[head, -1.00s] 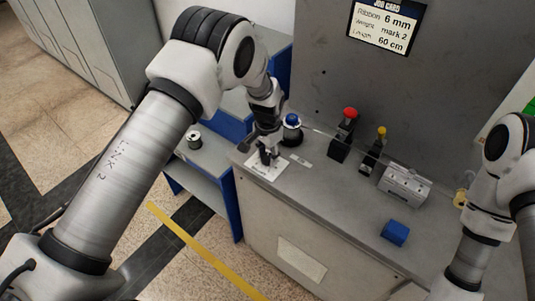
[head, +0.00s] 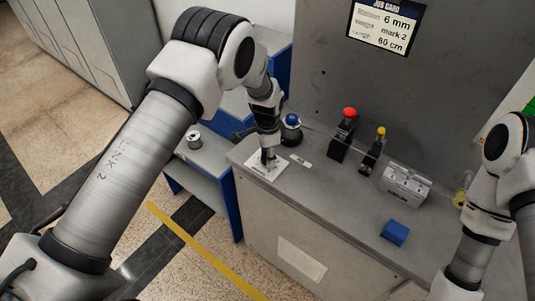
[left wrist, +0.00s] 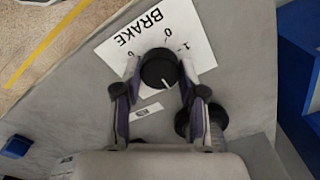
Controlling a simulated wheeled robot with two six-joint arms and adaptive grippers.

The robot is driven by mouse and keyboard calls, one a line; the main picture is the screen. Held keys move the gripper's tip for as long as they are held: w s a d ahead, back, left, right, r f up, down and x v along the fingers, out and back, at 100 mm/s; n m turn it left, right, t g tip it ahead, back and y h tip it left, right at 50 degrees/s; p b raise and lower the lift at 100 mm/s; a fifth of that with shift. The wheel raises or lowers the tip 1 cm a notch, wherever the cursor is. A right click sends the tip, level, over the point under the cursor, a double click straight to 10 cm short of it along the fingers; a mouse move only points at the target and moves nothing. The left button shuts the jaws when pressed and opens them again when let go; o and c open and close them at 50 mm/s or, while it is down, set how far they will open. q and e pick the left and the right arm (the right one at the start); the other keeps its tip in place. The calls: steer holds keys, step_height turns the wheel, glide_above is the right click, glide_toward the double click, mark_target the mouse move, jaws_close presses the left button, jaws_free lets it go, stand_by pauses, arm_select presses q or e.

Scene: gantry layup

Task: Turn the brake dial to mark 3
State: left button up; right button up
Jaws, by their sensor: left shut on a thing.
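The brake dial (left wrist: 153,68) is a round black knob with a white pointer line, on a white plate (left wrist: 103,52) printed BRAKE with number marks. In the left wrist view the pointer points toward the picture's bottom, slightly right. Marks 0, 1 and 6 show; the others are hidden or unclear. My left gripper (left wrist: 160,72) is shut on the dial, one finger on each side. In the head view my left gripper (head: 268,157) points down over the plate (head: 281,178) and hides most of the dial. My right gripper is out of view.
A blue-topped spool (head: 291,131) stands close behind the left gripper. A red-knobbed post (head: 346,125), a yellow-topped post (head: 376,150), a grey metal block (head: 405,184) and a blue block (head: 395,233) sit along the bench. The job card (head: 386,27) reads 6 mm, mark 2, 60 cm.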

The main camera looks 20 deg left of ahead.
arm_select(q)
steer(key=shift+s+f, duration=0.25)
steer(key=o, duration=1)
steer(key=shift+o, duration=0.7)
steer(key=shift+w, duration=0.2)
steer(key=shift+r, duration=0.15)
step_height(320, 180, up, 12)
steer(key=shift+d, duration=0.1)
